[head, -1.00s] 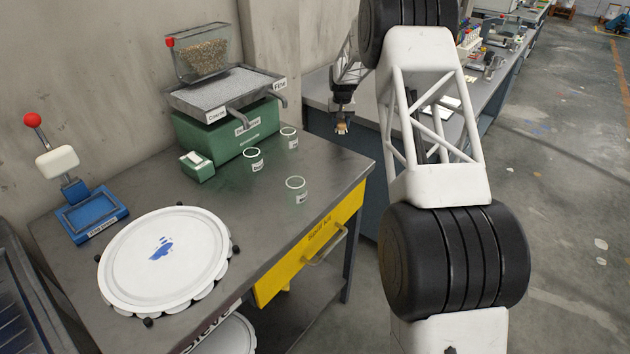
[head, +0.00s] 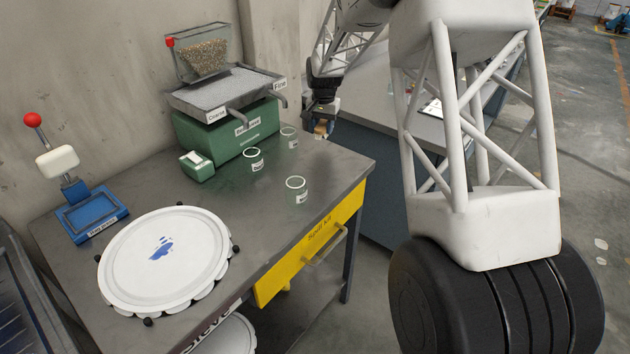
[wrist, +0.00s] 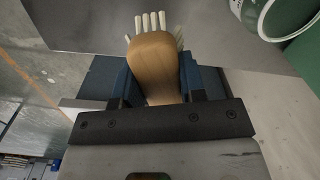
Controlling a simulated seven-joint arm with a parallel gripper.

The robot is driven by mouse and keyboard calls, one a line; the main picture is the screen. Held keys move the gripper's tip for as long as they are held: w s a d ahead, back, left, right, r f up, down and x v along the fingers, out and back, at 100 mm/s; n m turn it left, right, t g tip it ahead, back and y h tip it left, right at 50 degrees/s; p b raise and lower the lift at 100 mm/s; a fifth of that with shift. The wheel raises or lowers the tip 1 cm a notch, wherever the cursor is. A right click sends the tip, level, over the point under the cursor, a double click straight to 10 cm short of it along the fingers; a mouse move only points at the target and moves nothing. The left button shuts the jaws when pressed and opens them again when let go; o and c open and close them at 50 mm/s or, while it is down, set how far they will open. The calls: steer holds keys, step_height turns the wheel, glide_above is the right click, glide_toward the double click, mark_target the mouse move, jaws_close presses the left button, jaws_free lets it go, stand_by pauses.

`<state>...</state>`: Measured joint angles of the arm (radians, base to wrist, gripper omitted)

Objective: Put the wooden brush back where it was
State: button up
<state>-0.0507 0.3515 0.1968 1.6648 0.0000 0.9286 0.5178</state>
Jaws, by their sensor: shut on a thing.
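My gripper (head: 322,125) is above the back right corner of the metal bench, close to the glass jars. It is shut on the wooden brush, whose tan handle (wrist: 155,65) shows between the blue fingers in the wrist view, with pale bristles at its far end. In the head view the brush (head: 322,129) is small, hanging under the fingers. The brush's earlier place cannot be told from these frames.
The bench (head: 225,205) holds glass jars (head: 296,190), a green sieving machine (head: 235,135), a small green box (head: 197,166), a blue press (head: 88,215) and a round white lid (head: 165,260). A yellow drawer (head: 310,245) is shut. A second counter (head: 365,110) stands behind.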

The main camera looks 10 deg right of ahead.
steer(key=s+a+r+m, duration=0.1)
steer(key=s+a+r, duration=0.1)
steer(key=s, duration=0.6)
steer(key=s+a+r+m, duration=0.1)
steer(key=s+a+m, duration=0.1)
steer(key=s, duration=0.6)
steer(key=shift+s+a+r+m, duration=0.15)
steer(key=shift+a+r+m, duration=0.15)
steer(key=shift+a+r, duration=0.1)
glide_above(314, 181)
steer(key=shift+s+f, duration=0.1)
steer(key=shift+f, duration=3.05)
steer(key=shift+f, duration=1.85)
steer(key=shift+f, duration=0.1)
steer(key=o, duration=1)
steer(key=shift+c, duration=0.2)
